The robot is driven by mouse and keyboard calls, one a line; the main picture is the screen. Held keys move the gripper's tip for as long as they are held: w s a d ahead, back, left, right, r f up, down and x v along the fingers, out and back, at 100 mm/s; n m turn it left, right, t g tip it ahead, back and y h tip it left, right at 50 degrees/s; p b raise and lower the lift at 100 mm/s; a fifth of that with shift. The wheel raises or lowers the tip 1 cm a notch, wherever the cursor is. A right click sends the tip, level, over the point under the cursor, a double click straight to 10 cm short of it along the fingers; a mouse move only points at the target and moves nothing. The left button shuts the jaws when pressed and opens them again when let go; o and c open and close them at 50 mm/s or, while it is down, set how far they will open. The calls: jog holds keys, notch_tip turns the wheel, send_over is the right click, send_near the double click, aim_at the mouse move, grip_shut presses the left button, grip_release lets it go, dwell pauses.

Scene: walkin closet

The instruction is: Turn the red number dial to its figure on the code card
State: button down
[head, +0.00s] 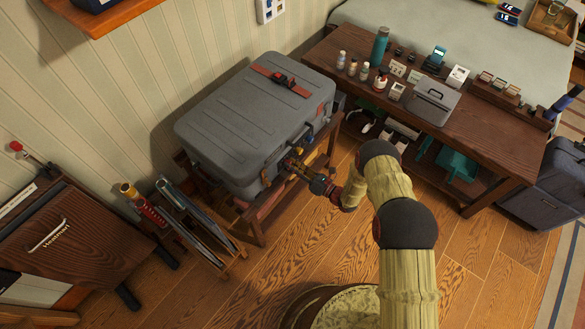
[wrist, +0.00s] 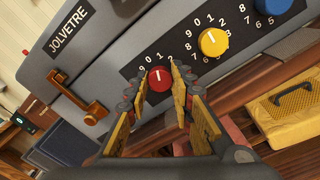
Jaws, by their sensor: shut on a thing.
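The red number dial (wrist: 160,79) is on the front of a grey hard case (head: 255,115), in the wrist view, where the case (wrist: 110,50) fills the top. My gripper (wrist: 159,76) is shut on the dial, one finger on each side. The dial's white mark points up, towards the printed 0 and 1; the fingers hide part of the number ring. In the head view my gripper (head: 293,165) is at the case's front, and the dial cannot be made out. Small pale cards (head: 458,76) stand on the table; I cannot read them or tell which is the code card.
A yellow dial (wrist: 213,42) and a blue dial (wrist: 272,5) sit to the right of the red one. An orange latch (wrist: 80,98) is to its left. The case rests on a wooden stand (head: 257,215). The wooden table (head: 490,140) holds bottles and a grey box (head: 433,100).

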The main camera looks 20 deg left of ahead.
jog(key=shift+m+b, duration=0.4)
jog(key=shift+m, duration=0.5)
jog(key=c, duration=1.6)
grip_release()
jog(key=shift+o, duration=0.3)
jog(key=v, duration=1.2)
